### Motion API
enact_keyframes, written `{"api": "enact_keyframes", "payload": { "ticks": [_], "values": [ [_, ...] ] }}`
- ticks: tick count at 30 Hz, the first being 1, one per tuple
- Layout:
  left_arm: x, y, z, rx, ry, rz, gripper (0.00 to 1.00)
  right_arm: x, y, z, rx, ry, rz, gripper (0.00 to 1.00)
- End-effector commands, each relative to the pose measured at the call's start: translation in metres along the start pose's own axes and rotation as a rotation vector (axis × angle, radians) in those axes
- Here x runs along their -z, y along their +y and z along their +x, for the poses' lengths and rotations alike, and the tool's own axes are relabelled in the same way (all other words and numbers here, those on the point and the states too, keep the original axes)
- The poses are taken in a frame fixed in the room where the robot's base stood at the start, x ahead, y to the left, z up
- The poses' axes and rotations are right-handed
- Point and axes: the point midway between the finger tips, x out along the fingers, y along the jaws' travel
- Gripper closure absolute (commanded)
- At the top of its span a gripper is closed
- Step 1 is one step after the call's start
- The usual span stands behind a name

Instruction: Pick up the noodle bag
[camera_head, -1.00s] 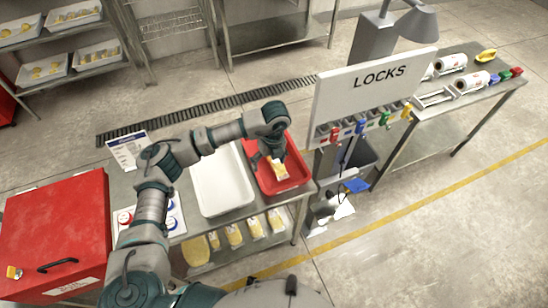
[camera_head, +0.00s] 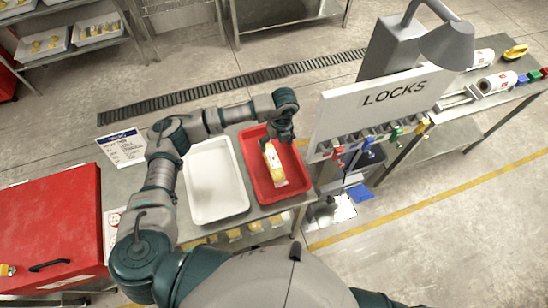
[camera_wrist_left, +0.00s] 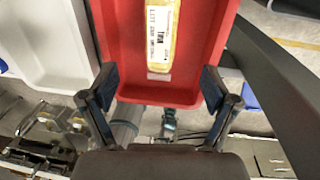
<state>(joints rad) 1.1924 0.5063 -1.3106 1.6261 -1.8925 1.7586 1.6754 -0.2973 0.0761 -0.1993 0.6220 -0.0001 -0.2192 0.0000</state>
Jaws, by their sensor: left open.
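The noodle bag (camera_head: 274,164), a yellow pack with a white label, lies in the red tray (camera_head: 259,189) on the steel table. It also shows in the left wrist view (camera_wrist_left: 159,35), lengthwise beyond the fingertips. My left gripper (camera_head: 279,139) is over the far part of the red tray, close to the bag's far end. In the left wrist view the two fingers (camera_wrist_left: 160,88) are spread apart with nothing between them, and the bag lies ahead of them. My right gripper is not in either view.
An empty white tray (camera_head: 218,206) stands left of the red tray. The LOCKS board (camera_head: 368,110) with coloured locks rises close on the right. A red box (camera_head: 50,225) is at the left. More packs lie on the shelf below.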

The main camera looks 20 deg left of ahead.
Motion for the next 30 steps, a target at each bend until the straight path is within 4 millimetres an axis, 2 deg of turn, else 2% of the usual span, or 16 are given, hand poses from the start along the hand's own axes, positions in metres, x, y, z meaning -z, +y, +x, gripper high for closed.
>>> {"api": "enact_keyframes", "payload": {
  "ticks": [3,9,17,24,30],
  "values": [
    [-0.001,0.000,0.029,-0.005,0.005,0.000,0.13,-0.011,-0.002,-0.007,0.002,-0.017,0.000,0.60],
    [-0.002,-0.002,0.064,-0.002,0.003,0.000,0.13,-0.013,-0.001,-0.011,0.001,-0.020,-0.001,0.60],
    [0.000,-0.002,0.087,-0.003,0.003,0.000,0.13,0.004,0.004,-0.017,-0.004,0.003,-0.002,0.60],
    [0.000,-0.004,0.120,-0.002,0.003,0.000,0.13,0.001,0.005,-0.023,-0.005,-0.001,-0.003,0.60],
    [0.000,-0.004,0.124,0.000,0.002,0.000,0.13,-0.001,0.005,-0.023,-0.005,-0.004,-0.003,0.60]
  ]
}}
